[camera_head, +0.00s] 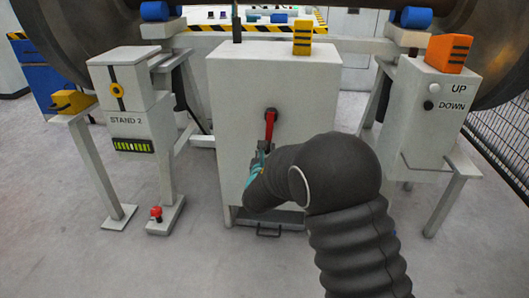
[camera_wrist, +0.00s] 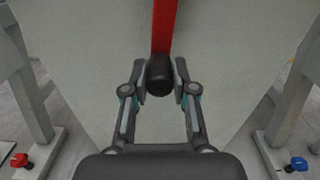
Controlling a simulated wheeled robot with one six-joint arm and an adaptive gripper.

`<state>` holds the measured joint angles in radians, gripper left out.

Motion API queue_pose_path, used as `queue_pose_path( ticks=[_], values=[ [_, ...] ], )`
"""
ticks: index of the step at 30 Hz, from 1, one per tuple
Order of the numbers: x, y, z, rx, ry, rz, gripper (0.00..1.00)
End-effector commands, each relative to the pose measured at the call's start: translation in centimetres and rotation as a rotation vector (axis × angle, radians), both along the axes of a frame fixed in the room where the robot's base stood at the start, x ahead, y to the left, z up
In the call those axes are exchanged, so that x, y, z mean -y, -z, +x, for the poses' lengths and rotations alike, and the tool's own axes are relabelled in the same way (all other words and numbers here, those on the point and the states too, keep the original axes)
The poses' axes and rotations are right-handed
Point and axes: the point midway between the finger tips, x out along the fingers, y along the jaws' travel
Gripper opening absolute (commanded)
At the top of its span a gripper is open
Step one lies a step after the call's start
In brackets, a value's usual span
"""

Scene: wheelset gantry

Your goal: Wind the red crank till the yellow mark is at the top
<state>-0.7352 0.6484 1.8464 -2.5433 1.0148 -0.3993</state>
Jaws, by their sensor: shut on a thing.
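The red crank (camera_head: 270,126) is on the front of the grey-white cabinet (camera_head: 235,90), its arm hanging down from the pivot. In the wrist view the red crank arm (camera_wrist: 164,28) comes down from the top and ends in a black handle (camera_wrist: 159,76). My gripper (camera_wrist: 160,82) is shut on this handle, one finger on each side. In the head view my gripper (camera_head: 262,156) is at the crank's lower end, partly hidden by my arm. A yellow ring with a dark vertical bar (camera_head: 117,90) is on the left stand; I cannot tell whether it is the yellow mark.
A large dark wheel (camera_head: 90,38) rises at the left, another (camera_head: 500,62) at the right. A box marked UP and DOWN (camera_head: 438,120) stands right, the STAND 2 box (camera_head: 128,124) left. A red button (camera_head: 156,212) is low at left. A fence (camera_head: 500,140) is at far right.

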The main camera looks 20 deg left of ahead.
Motion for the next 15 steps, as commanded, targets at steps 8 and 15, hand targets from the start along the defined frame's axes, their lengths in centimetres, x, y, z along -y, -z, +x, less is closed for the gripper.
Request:
queue_pose_path(
  ticks=[8, 15],
  values=[
    [1.06, 0.19, 0.36, -0.005, 0.019, 0.003, 0.29],
    [0.23, 0.15, -0.05, -0.003, 0.006, 0.002, 0.52]
  ],
)
